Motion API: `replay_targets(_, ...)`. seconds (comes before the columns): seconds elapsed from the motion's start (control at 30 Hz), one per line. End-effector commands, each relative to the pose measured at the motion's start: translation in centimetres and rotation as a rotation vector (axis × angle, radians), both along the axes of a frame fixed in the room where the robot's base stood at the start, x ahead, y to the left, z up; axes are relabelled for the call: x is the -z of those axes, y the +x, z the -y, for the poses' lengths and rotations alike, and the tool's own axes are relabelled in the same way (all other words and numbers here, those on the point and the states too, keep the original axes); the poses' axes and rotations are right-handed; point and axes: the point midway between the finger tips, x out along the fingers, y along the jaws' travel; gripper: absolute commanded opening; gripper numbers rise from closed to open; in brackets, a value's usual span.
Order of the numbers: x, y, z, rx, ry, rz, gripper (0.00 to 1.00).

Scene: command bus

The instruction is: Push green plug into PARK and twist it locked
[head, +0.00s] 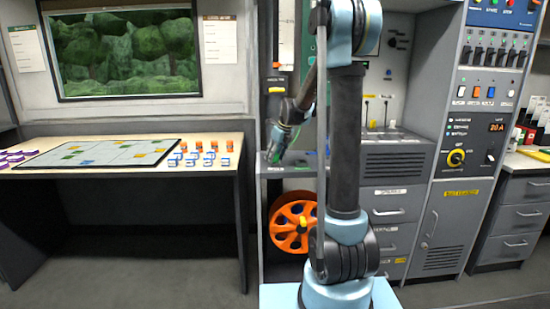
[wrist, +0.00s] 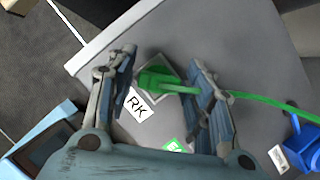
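The green plug (wrist: 155,79) shows in the wrist view over a pale square plate (wrist: 158,66) on a grey surface. Its green cable (wrist: 270,102) runs off to the right, past the right finger. A white label (wrist: 138,104) reading "RK", its start hidden by the left finger, lies beside the plug. My gripper (wrist: 163,66) is open, with one finger on each side of the plug; a gap shows on the left. Whether the plug is seated in the plate I cannot tell. In the head view my gripper (head: 277,147) is low over the grey counter, left of my arm.
A blue object (wrist: 302,140) and a small white label (wrist: 279,158) are at the right edge of the wrist view. A green label (wrist: 176,146) lies near my gripper's base. An orange reel (head: 292,222) sits below the counter. A map table (head: 100,153) stands left.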

Motion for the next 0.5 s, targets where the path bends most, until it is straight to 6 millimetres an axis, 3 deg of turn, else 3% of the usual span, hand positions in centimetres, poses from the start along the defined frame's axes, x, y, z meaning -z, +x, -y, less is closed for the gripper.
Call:
replay_targets(0.33, -0.1, 0.0, 0.0, -0.001, 0.001, 0.000, 0.57)
replay_targets(0.5, -1.2, -0.4, 0.3, -0.001, 0.001, 0.000, 0.57)
